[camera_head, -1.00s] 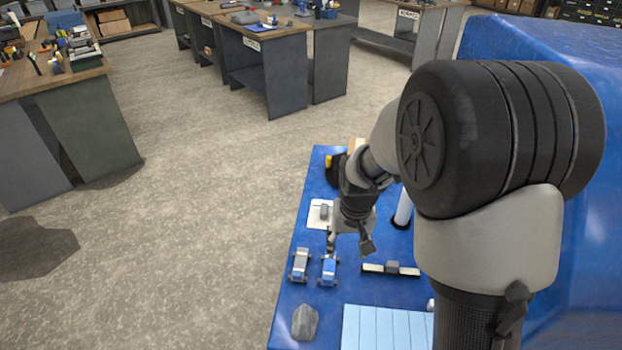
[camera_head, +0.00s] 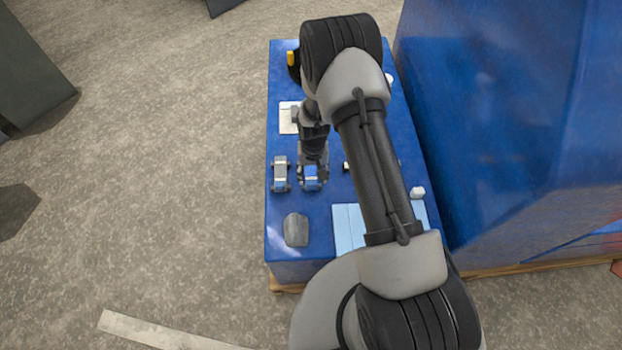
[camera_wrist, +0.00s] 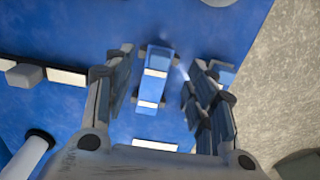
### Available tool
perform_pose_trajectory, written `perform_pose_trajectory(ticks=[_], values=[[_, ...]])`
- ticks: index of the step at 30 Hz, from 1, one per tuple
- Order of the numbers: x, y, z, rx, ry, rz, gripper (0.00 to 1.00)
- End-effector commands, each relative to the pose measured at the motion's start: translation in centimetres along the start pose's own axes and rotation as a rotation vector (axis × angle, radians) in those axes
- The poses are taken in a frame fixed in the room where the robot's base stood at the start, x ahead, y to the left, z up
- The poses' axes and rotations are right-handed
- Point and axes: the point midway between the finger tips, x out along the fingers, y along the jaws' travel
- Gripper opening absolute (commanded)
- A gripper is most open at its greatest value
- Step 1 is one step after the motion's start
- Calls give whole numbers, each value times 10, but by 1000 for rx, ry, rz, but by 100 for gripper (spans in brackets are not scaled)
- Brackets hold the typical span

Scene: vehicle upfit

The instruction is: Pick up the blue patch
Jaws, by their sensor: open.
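The blue patch (camera_head: 311,179) appears to be the small blue piece with a white band, lying on the blue work surface. It also shows in the wrist view (camera_wrist: 157,64), with white bands across it and dark parts at its sides. My gripper (camera_head: 313,166) is low over it, pointing down. In the wrist view my gripper (camera_wrist: 160,70) is open, with one finger on each side of the piece and a visible gap to each. The height of the fingertips over the surface is hard to tell.
A similar grey piece (camera_head: 281,174) lies close at left; it shows just outside the right finger in the wrist view (camera_wrist: 221,74). A grey lump (camera_head: 296,230) and light-blue strips (camera_head: 347,225) lie nearer. A white plate (camera_head: 288,117) lies farther back. A tall blue block (camera_head: 500,130) stands at right.

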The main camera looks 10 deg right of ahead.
Motion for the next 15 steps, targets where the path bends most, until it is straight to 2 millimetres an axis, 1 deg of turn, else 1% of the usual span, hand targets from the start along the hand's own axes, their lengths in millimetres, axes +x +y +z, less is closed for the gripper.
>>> perform_pose_trajectory(ticks=[1,3,6,11,15], values=[[12,0,1,0,-3,1,51],[22,0,0,0,-1,0,51],[29,0,0,0,1,0,51],[36,0,-1,0,0,0,51],[52,-2,-2,-1,-1,0,51]])
